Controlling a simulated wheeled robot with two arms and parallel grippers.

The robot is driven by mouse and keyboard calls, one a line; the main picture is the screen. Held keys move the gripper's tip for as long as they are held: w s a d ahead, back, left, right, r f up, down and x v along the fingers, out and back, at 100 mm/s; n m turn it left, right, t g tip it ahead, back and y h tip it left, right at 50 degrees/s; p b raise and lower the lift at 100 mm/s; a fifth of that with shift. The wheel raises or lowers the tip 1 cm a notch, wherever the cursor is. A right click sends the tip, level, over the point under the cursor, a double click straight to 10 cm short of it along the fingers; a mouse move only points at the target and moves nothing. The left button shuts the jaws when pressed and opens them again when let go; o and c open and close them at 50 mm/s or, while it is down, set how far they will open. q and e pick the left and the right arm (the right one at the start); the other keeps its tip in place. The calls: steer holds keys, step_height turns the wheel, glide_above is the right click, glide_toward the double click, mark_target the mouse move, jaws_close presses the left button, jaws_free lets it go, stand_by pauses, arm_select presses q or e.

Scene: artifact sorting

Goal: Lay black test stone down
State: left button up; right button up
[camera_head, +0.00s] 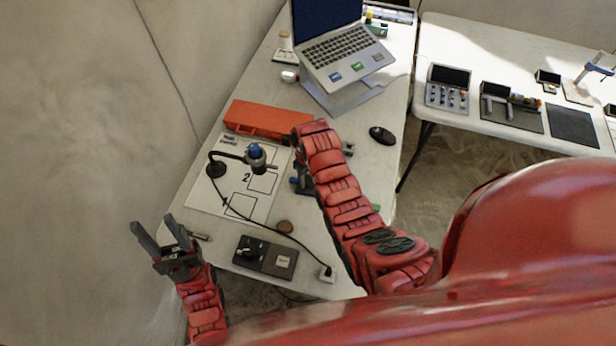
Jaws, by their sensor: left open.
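My left gripper (153,222) is open and empty, with its two dark fingers apart, beyond the near left edge of the white table. My right arm (335,185) reaches up over the table, and its hand end is mostly hidden by the arm itself. I cannot make out its fingers. A dark tray (265,258) with a small black piece and a pale label lies near the table's front edge, to the right of my left gripper. I cannot tell for sure which dark object is the black test stone.
An orange case (265,120), a laptop (340,48) and a mouse (382,135) are further back. A second table (455,40) stands at right.

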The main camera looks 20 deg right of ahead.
steer(key=o, duration=0.4)
steer(key=shift+r, duration=0.1)
steer(key=shift+r, duration=0.1)
